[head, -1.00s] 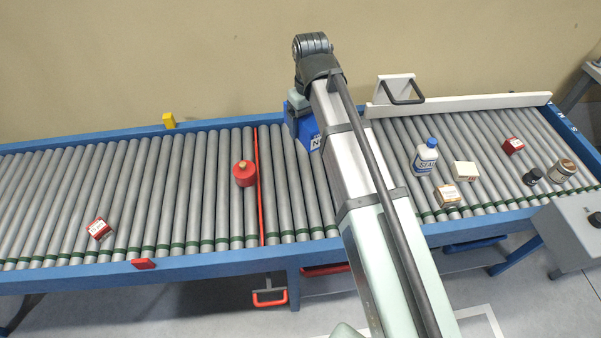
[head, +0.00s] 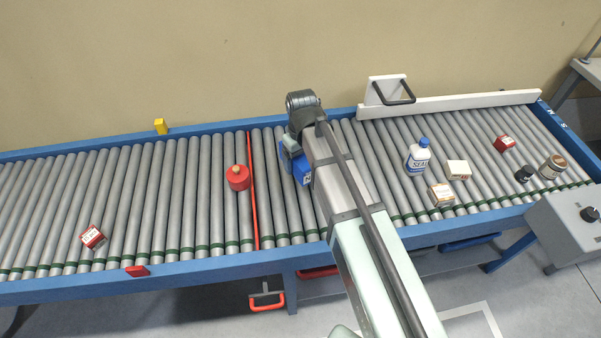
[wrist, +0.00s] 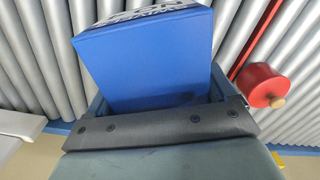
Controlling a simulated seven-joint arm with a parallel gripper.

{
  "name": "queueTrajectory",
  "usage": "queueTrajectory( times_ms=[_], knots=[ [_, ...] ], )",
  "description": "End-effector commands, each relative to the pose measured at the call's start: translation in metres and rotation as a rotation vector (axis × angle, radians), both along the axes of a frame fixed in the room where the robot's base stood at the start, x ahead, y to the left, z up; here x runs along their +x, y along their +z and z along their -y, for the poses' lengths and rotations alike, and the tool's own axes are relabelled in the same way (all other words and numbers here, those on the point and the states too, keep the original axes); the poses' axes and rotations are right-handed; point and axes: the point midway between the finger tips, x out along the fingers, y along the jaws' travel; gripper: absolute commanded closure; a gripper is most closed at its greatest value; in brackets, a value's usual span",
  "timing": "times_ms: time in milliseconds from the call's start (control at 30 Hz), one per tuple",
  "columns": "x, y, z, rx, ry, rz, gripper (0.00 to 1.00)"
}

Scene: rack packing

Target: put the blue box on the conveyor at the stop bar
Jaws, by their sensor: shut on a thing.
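The blue box (head: 302,171) is in my gripper (head: 292,160), just right of the red stop bar (head: 254,190) on the conveyor in the head view. My arm hides much of the box there. In the wrist view the blue box (wrist: 150,60) fills the space between the fingers of my gripper (wrist: 155,95), which is shut on it. White printing shows on its far face. I cannot tell whether the box touches the rollers. The conveyor (head: 110,200) has grey rollers and blue rails.
A red container (head: 238,177) stands against the left side of the stop bar; a red-and-white box (head: 92,237) lies further left. A white bottle (head: 417,157) and several small items stand on the right. Behind them is a white pusher plate (head: 450,104). Rollers right of the bar are partly clear.

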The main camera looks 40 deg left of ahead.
Motion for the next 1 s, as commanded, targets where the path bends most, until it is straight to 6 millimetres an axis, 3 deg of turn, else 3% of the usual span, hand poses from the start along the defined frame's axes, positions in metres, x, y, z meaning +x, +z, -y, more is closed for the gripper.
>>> queueTrajectory(
  times_ms=[100,367,600,1000],
  knots=[
    [0.000,-0.018,0.000,-0.001,0.000,0.000,0.58],
    [0.000,-0.034,0.000,0.000,0.000,0.000,0.58],
    [0.000,-0.060,0.000,-0.001,0.000,0.000,0.58],
    [0.000,-0.065,0.000,0.001,0.000,0.000,0.58]
  ],
)
